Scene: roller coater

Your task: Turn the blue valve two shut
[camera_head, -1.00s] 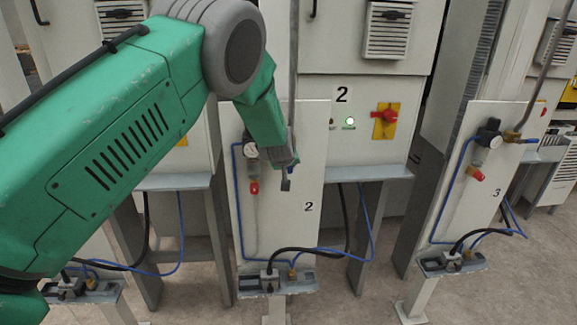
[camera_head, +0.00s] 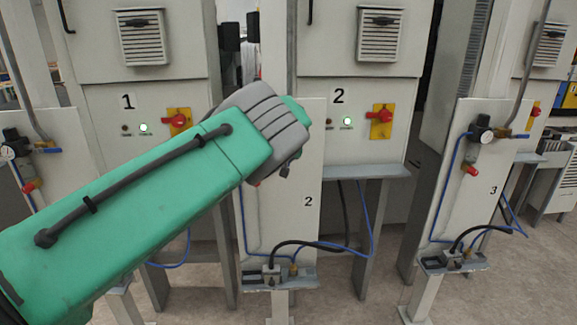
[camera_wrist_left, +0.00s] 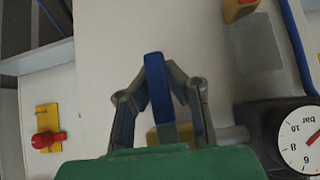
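The blue valve handle (camera_wrist_left: 156,98) of panel two shows upright in the left wrist view, with a brass fitting (camera_wrist_left: 172,134) just behind it. My left gripper (camera_wrist_left: 157,78) has a finger on each side of the handle, and its tips appear to press on it. In the head view, my green left arm covers the valve and the upper left of panel two (camera_head: 310,150). Only a small dark bit of the left gripper (camera_head: 286,170) shows past the wrist there. My right gripper is in neither view.
A round pressure gauge (camera_wrist_left: 302,138) sits right of the gripper in the wrist view. A red knob on a yellow plate (camera_head: 381,116) is on the cabinet behind panel two. Panel three (camera_head: 470,195) stands to the right.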

